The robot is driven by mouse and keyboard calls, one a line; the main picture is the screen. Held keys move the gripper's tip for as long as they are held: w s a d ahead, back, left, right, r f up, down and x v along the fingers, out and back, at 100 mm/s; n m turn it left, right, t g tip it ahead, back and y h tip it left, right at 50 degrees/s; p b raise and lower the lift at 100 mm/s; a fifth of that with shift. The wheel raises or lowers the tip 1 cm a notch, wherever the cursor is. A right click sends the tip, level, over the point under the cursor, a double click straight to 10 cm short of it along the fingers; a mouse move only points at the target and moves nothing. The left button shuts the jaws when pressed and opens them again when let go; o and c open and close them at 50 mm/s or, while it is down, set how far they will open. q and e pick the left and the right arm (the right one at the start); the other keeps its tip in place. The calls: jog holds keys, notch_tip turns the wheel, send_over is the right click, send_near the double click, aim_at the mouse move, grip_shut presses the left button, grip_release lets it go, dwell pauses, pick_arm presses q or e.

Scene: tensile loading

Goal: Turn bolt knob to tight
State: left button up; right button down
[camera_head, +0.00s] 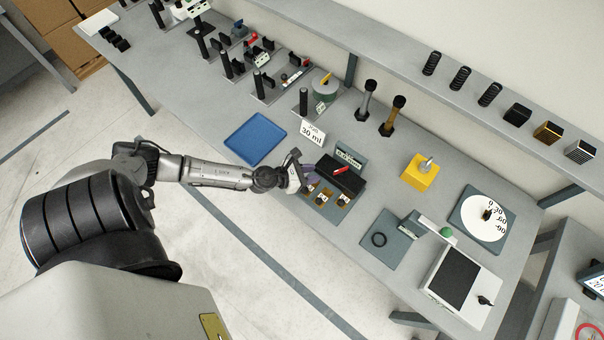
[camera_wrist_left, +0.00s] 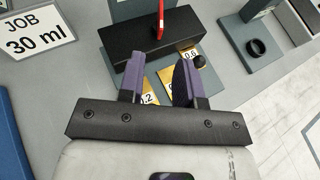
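My left gripper (camera_head: 306,176) is over the near edge of a black block (camera_head: 345,182) with a red lever (camera_head: 338,170) on top. In the left wrist view its purple fingers (camera_wrist_left: 161,78) are apart, with nothing held between them. Gold plates (camera_wrist_left: 189,54) marked with numbers such as 0.2 and 0.6 lie below the fingers. A small black knob (camera_wrist_left: 200,62) shows just beside the right finger; other plates are partly hidden by the fingers. I cannot tell which part is the bolt knob. My right gripper is not in view.
A blue tray (camera_head: 255,138) and a "JOB 30 ml" card (camera_head: 312,133) stand left of the block. A yellow block with a grey knob (camera_head: 420,172) is to the right. A grey plate with a black ring (camera_head: 379,239) lies nearer. Bench space between these is clear.

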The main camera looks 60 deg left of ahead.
pick_arm(q)
jog(key=v, duration=0.3)
jog(key=shift+s, duration=0.1)
dwell(0.3)
